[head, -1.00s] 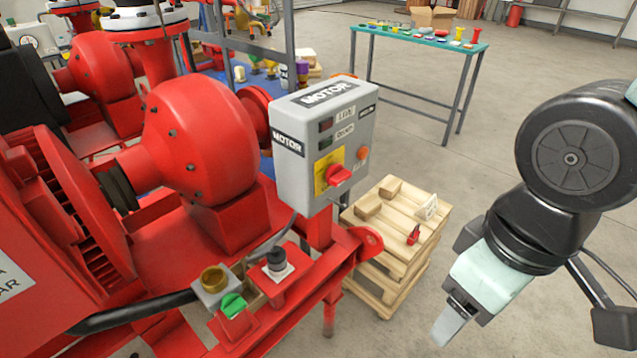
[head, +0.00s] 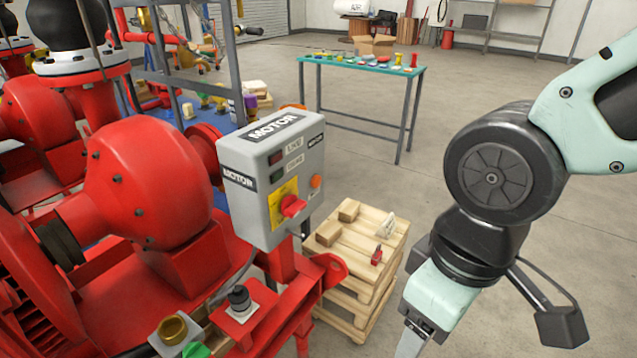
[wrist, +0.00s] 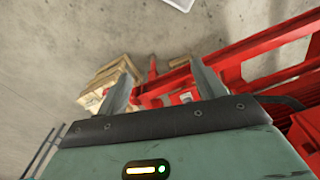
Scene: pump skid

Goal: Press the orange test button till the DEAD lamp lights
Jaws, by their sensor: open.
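The grey motor box (head: 250,190) stands on a post of the red skid in the head view. The orange test button (head: 316,181) is on its front, at the right. The LIVE lamp (head: 275,158) and the DEAD lamp (head: 276,175) look dark, and their labels are hard to read. A red switch handle (head: 292,206) sits on a yellow plate below them. My gripper (head: 415,342) hangs low to the right of the box, well apart from it and pointing down. In the wrist view my gripper (wrist: 160,82) is open, with nothing between its fingers.
A wooden pallet stack (head: 360,250) with wood blocks and a small red item stands between the box and my arm. Red pump casings (head: 150,180) fill the left. A teal-topped table (head: 400,70) is behind. Open concrete floor lies at the right.

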